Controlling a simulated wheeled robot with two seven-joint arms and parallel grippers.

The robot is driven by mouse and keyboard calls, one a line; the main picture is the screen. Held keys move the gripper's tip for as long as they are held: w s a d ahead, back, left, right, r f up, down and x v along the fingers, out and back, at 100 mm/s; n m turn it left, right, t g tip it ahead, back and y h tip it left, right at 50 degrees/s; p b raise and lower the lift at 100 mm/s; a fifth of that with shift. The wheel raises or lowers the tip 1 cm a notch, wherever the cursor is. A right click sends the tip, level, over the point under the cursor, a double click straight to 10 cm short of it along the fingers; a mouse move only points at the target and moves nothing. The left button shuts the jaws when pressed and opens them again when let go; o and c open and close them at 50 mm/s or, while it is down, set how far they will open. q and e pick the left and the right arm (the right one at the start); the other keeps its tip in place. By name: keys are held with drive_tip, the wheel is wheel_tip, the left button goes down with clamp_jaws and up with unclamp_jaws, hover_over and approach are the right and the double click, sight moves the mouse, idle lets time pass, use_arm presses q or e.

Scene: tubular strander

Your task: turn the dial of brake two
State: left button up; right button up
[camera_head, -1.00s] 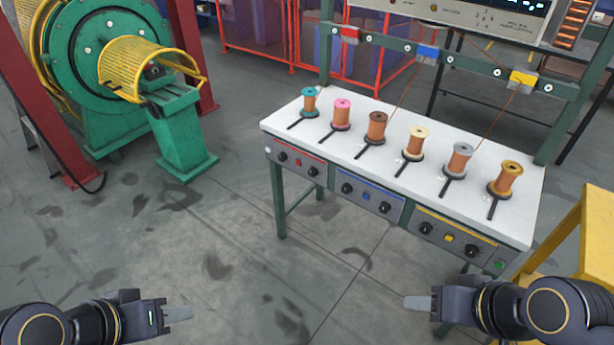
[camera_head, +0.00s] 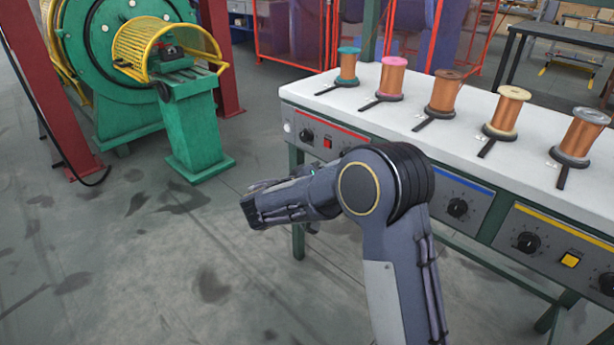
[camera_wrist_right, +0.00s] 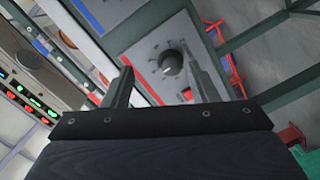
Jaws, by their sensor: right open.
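The red-striped panel (camera_head: 319,138) is at the left end of the bench front. Its left dial (camera_head: 306,136) and red button (camera_head: 328,142) show in the head view; its right dial is mostly hidden behind my right arm. In the right wrist view, that black dial (camera_wrist_right: 172,62) stands on the grey panel, with the red button (camera_wrist_right: 187,93) just below it. My right gripper (camera_wrist_right: 158,70) is open, its fingers on either side of the dial in the picture. I cannot tell any contact. My left gripper is out of view.
Several copper spools (camera_head: 444,95) stand on the white bench top (camera_head: 400,112). The blue-striped panel (camera_head: 465,190) and yellow-striped panel (camera_head: 560,240) continue rightward. A green machine (camera_head: 190,120) stands left, with clear floor (camera_head: 230,220) between.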

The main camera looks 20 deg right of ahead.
use_arm(q)
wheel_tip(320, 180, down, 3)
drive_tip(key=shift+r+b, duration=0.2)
drive_tip(key=shift+b, duration=0.7)
use_arm(e)
drive_tip(key=w+d+t, duration=0.1)
drive_tip(key=w+d, duration=0.4)
drive_tip(key=shift+d+f, duration=0.2)
drive_tip(key=shift+f, duration=0.15)
drive_tip(key=shift+w, duration=0.1)
drive_tip(key=c, duration=1)
drive_tip(key=shift+o, duration=0.2)
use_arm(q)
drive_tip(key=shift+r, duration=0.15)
use_arm(e)
drive_tip(key=shift+n, duration=0.4)
